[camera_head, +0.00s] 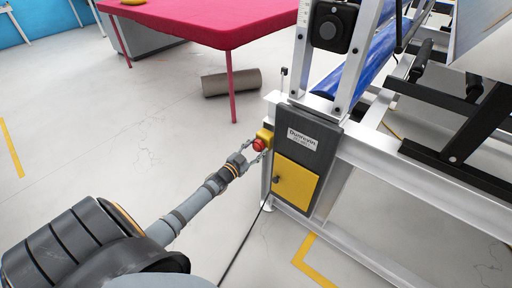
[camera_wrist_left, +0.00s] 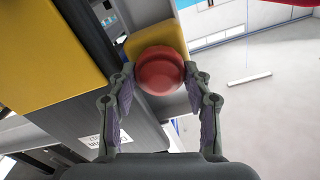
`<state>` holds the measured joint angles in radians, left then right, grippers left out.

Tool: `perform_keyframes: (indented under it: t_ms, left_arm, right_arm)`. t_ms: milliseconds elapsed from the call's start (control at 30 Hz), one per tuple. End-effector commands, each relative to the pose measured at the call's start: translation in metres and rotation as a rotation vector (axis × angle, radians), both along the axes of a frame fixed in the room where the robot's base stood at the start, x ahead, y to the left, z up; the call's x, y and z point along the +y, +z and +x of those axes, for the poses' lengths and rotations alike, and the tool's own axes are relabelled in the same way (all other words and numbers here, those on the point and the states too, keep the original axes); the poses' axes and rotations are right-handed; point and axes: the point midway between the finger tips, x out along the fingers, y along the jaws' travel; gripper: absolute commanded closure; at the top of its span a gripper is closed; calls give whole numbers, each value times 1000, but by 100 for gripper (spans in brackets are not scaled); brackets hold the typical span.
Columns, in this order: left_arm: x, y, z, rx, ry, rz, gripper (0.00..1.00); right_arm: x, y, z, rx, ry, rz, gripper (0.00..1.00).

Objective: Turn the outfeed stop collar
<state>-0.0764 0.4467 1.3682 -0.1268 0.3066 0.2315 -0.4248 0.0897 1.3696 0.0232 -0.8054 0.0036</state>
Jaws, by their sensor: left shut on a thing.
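The outfeed stop collar (camera_head: 260,145) is a round red mushroom-shaped knob on a small yellow box (camera_head: 266,134). The box is fixed to the side of the dark grey machine cabinet. My left gripper (camera_head: 256,148) reaches it from the lower left. In the left wrist view, the red collar (camera_wrist_left: 160,70) sits between the fingertips of my left gripper (camera_wrist_left: 160,78), one finger on each side, in front of the yellow box (camera_wrist_left: 150,40). The gripper is shut on it. The rear of the collar is hidden. My right gripper is not in view.
The cabinet has a yellow door (camera_head: 295,182) below its label. A white machine frame (camera_head: 415,180) with a blue roller (camera_head: 355,70) extends right. A pink-covered table (camera_head: 215,18) and a grey-brown roll (camera_head: 231,82) lie behind. The floor (camera_head: 90,130) at left is clear.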

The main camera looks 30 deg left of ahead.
Motion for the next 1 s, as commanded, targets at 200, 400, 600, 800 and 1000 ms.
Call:
perform_keyframes:
  t_ms: [200, 400, 600, 800, 1000]
  left_arm:
    - [0, 1, 1, -7, 0, 56, 82]
    - [0, 1, 1, -8, 0, 68, 82]
    - [0, 1, 1, -8, 0, 67, 82]
    - [0, 1, 1, -7, 0, 67, 31]
    - [0, 1, 0, -6, 0, 67, 27]
  right_arm:
    - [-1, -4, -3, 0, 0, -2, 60]
    - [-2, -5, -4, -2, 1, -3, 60]
    - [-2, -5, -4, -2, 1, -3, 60]
    - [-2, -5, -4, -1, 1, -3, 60]
    - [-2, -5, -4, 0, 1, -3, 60]
